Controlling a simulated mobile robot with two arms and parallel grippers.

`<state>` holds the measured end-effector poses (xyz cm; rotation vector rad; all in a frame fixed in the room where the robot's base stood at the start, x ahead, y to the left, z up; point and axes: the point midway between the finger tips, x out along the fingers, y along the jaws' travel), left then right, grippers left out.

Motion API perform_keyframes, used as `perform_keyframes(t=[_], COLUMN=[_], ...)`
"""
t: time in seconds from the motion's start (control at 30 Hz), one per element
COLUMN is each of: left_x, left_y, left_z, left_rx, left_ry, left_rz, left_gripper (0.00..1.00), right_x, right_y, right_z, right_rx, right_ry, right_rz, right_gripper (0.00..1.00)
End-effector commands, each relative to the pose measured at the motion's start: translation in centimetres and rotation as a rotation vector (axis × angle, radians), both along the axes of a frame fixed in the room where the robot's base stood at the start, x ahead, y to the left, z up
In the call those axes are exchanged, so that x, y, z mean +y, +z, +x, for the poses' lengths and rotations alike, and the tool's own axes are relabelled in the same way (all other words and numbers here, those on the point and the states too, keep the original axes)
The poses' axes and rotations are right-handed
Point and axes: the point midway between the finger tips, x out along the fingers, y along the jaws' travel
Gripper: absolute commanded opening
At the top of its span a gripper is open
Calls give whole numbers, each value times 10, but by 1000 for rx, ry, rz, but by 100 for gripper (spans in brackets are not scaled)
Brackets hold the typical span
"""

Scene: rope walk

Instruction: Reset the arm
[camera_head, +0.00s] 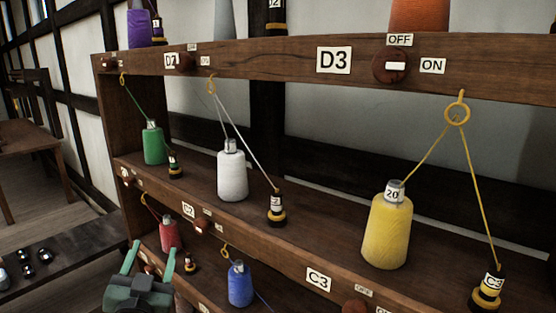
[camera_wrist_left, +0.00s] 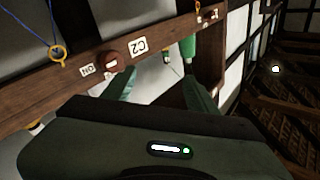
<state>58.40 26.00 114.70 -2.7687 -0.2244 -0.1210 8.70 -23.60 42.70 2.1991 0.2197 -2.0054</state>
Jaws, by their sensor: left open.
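My left gripper (camera_head: 153,250) is green and open, low at the left of the head view in front of the wooden rack (camera_head: 262,70). Its two fingers point up, with nothing visible between them. A red spool (camera_head: 169,235) and a small dark bobbin (camera_head: 191,263) stand behind and beside it on the lower shelf. In the left wrist view the open fingers (camera_wrist_left: 158,88) point toward the rail with the C2 label (camera_wrist_left: 137,45) and a red knob (camera_wrist_left: 110,62). Whether a finger touches the rail cannot be told. My right gripper is not in view.
Green (camera_head: 153,145), white (camera_head: 232,172) and yellow (camera_head: 387,232) spools stand on the middle shelf, threads running through brass eyelets (camera_head: 457,113) to bobbins. A blue spool (camera_head: 240,286) stands right of my gripper. A dark bench (camera_head: 75,250) with shiny balls is left.

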Motion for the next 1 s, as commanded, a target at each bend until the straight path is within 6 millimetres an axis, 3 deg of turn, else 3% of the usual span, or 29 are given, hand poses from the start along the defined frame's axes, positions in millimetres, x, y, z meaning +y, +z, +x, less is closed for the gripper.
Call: perform_keyframes(t=[0.03,0.1,0.2,0.33,0.5,0.83,1.0], left_x=[2,4,1,-10,-26,-55,-57], left_y=[-40,-88,-152,-214,-259,-297,-344], left_z=[-16,-39,-82,-143,-210,-315,-303], left_rx=[118,276,504,772,1018,1360,1380], left_ry=[27,58,84,84,58,-27,-25], left_rz=[-45,-90,-144,-194,-231,-281,-275], left_gripper=[58,58,58,58,58,58,58], right_x=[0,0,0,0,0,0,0], right_y=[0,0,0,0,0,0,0], right_z=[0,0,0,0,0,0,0], right_rx=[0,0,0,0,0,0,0], right_ry=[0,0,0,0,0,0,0], right_rz=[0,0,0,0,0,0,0], right_gripper=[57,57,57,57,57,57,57])
